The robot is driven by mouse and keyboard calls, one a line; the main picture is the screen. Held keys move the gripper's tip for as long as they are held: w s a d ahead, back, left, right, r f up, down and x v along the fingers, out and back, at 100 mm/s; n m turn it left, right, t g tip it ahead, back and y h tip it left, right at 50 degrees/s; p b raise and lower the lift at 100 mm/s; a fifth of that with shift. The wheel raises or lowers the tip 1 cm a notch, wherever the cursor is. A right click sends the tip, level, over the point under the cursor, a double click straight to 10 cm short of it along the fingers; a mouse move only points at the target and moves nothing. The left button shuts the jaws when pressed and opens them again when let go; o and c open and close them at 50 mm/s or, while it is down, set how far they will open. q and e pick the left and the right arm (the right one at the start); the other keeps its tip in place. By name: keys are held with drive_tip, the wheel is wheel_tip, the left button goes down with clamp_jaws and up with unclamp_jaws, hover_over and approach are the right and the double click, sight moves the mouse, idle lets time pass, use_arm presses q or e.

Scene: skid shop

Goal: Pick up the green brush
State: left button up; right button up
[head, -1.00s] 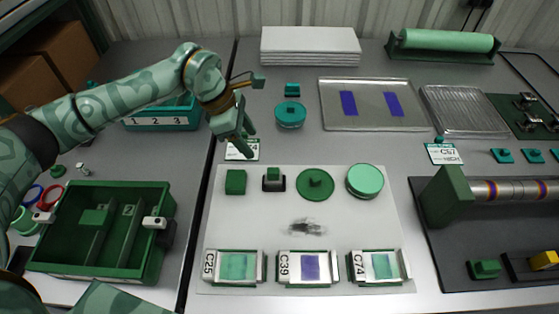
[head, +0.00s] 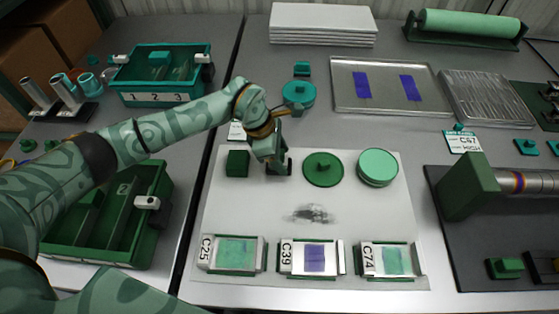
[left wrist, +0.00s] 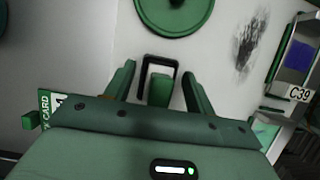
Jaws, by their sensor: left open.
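A small green block in a black frame, which I take to be the green brush (left wrist: 160,90), stands on the white sheet between a green cube (head: 237,163) and a flat green disc with a knob (head: 323,169). In the head view my left gripper (head: 272,160) is over it and hides most of it. In the left wrist view my left gripper (left wrist: 158,75) is open, with one finger on each side of the green block. Gaps show between the fingers and the block. My right gripper is in neither view.
A round green tin (head: 378,167) stands right of the disc. Cards C25 (head: 234,253), C39 (head: 313,257) and C74 (head: 390,259) lie along the sheet's front. A dark green divided box (head: 110,259) is at left. The sheet's middle is bare except for a smudge.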

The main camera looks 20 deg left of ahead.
use_arm(q)
drive_tip(key=shift+c, duration=0.9)
drive_tip(key=shift+f, duration=0.1)
drive_tip(key=c, duration=1)
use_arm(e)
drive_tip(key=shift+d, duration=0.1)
use_arm(q)
drive_tip(key=shift+r+p, duration=0.3)
drive_tip(key=shift+r, duration=0.2)
wheel_tip(320, 180, up, 3)
drive_tip(key=shift+w+f+p, duration=0.1)
drive_tip(key=shift+p, duration=0.6)
drive_tip(key=s+d+r+p, duration=0.1)
drive_tip(key=s+r, duration=0.2)
drive_tip(key=s, duration=0.1)
drive_tip(key=s+d+r+p, duration=0.2)
drive_tip(key=s+r, duration=0.1)
drive_tip(key=s, duration=0.1)
drive_tip(key=s+d+r+p, duration=0.2)
drive_tip(key=s+r, duration=0.1)
drive_tip(key=s, duration=0.2)
drive_tip(key=shift+s+d+r, duration=0.1)
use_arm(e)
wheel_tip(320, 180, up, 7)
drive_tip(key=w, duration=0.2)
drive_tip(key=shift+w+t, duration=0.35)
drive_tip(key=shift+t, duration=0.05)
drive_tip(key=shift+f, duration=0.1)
